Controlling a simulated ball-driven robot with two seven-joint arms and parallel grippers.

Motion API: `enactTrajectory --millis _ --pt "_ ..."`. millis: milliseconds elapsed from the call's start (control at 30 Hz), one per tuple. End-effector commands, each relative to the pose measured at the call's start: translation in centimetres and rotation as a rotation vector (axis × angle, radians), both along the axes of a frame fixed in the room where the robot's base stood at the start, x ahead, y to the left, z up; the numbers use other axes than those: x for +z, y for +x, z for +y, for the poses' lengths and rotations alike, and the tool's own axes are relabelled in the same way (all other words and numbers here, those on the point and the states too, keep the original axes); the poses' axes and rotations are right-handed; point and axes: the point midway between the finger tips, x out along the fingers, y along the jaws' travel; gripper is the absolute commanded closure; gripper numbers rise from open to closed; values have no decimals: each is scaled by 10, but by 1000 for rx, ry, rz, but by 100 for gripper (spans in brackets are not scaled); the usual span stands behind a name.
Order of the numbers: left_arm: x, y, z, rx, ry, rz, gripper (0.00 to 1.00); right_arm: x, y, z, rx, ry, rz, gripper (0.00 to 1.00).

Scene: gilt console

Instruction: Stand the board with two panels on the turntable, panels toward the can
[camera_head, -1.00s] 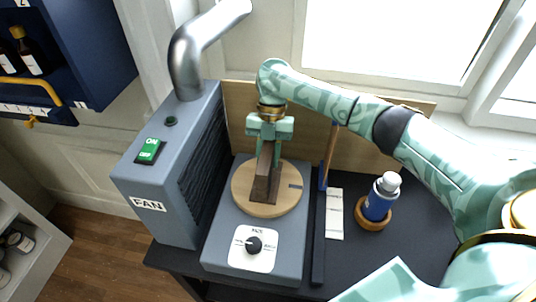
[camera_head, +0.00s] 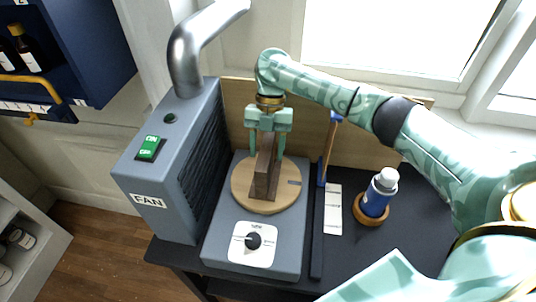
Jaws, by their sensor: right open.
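The dark brown board (camera_head: 264,180) stands upright on the round wooden turntable (camera_head: 242,197), seen nearly edge-on. I cannot make out its two panels. My right gripper (camera_head: 267,155) is above the board, with its open fingers on either side of the board's upper part. Whether either finger touches the board is not clear. The blue can (camera_head: 375,200) with a pale cap stands on a round wooden coaster (camera_head: 371,218), to the right of the turntable. My left gripper is not in view.
The turntable sits on a grey box with a dial (camera_head: 253,241). A grey fan unit (camera_head: 165,190) stands close on its left. A wooden-handled tool (camera_head: 328,150) leans behind, near a white card (camera_head: 333,209). Dark tabletop is bare around the coaster.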

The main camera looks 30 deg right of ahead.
Motion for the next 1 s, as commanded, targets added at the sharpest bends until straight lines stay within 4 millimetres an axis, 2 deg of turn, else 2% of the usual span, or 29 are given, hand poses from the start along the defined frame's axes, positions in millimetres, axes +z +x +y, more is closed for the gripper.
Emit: enactTrajectory --millis 33,300,500,600,800,1000 --pt "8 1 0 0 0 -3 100 16 1 0 2 -1 -6 47" --pt "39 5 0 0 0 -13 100 78 -45 21 6 -1 -6 47" --pt "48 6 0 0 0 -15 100 96 -90 42 5 -1 -2 47" --pt "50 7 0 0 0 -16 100 104 -107 51 5 -1 -2 47" --pt "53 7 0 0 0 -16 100 111 -124 60 3 0 -1 47" --pt "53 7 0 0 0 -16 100 111 -127 61 1 0 0 47"
